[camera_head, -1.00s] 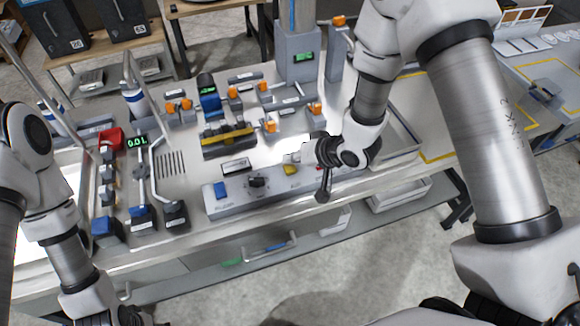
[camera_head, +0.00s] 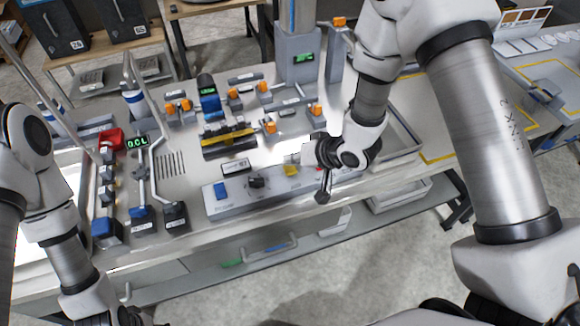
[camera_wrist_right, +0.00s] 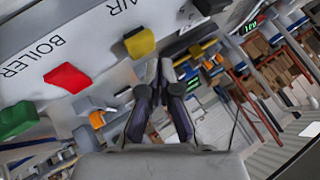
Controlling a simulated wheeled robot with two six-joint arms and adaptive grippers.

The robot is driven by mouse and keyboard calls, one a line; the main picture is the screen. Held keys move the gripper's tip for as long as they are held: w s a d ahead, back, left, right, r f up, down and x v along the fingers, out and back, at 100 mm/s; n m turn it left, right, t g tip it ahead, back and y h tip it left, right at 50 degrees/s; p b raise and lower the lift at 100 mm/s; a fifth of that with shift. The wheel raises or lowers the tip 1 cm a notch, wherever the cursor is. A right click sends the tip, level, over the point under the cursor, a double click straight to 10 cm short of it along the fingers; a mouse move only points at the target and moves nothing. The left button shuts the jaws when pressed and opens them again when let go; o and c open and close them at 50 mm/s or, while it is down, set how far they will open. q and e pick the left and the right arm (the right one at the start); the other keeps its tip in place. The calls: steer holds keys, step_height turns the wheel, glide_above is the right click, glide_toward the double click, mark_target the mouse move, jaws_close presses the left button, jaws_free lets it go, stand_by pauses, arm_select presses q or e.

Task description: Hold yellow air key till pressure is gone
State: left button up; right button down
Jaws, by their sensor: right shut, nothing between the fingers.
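The yellow key (camera_head: 290,169) sits on the long grey panel (camera_head: 225,208) at the table's front edge. It also shows in the right wrist view as a yellow block (camera_wrist_right: 140,42) near the lettering "AIR", whose first letter is partly cut off. My right gripper (camera_head: 303,158) is at the key's right side. In the wrist view its fingers (camera_wrist_right: 165,68) are together and empty, with the tips beside the key's lower right edge. I cannot tell whether they touch or press it. My left gripper (camera_head: 122,316) is partly cut off at the bottom left, its fingers unclear.
A red key (camera_wrist_right: 67,78) and a green key (camera_wrist_right: 17,120) are near "BOILER". A blue button (camera_head: 220,190) and black knob (camera_head: 257,182) share the panel. A lit green display (camera_head: 137,142) stands left and another (camera_head: 303,58) at the back; their readings are unclear.

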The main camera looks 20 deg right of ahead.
mark_target(293, 169)
steer(key=shift+f, duration=0.45)
steer(key=shift+f+b, duration=0.45)
steer(key=shift+f, duration=0.05)
stand_by(1.2)
steer(key=shift+r, duration=0.1)
stand_by(1.3)
steer(key=shift+r+p, duration=0.9)
steer(key=shift+p, duration=0.05)
step_height(293, 169, up, 5)
steer(key=p, duration=0.4)
steer(key=shift+p, duration=0.3)
steer(key=shift+f, duration=0.1)
